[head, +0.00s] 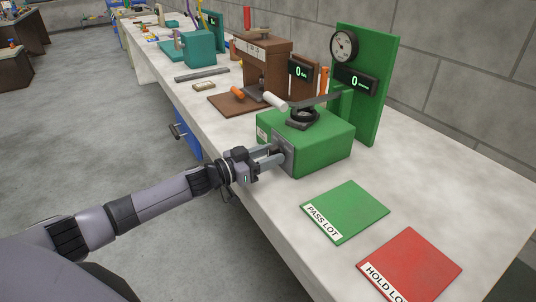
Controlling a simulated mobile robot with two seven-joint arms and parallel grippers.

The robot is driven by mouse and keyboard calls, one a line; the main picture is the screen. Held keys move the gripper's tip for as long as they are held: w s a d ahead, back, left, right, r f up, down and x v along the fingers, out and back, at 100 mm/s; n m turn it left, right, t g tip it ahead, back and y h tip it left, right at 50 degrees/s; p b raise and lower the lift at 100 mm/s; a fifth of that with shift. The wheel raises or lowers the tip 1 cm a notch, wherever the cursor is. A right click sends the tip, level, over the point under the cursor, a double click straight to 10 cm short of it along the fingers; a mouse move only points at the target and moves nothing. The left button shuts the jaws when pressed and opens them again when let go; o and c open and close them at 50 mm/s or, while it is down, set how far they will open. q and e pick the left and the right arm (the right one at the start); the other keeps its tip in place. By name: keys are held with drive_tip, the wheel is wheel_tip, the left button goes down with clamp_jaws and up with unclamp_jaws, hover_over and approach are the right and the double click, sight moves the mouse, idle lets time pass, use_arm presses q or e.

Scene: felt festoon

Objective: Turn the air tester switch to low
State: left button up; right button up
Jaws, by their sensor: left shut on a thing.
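The air tester (325,147) is a green box on the long light bench, with a green back panel (377,105) carrying a round dial gauge (343,46) and a small display reading 0 (355,80). A grey plate (283,152) is on the box's left front face. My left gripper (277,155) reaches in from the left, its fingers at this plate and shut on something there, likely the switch. The fingers hide the switch, so its setting cannot be read. My right gripper is not in view.
A green PASS LOT mat (345,211) and a red HOLD LOT mat (411,264) lie in front of the tester. A brown press station (264,65) with another display stands behind it, and a teal machine (195,49) farther back. The bench right of the tester is clear.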

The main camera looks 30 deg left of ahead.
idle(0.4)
use_arm(q)
drive_tip(key=o, duration=0.7)
drive_tip(key=shift+c, duration=0.2)
drive_tip(key=shift+s, duration=0.1)
drive_tip(key=shift+v, duration=3.5)
drive_tip(key=shift+a, duration=0.1)
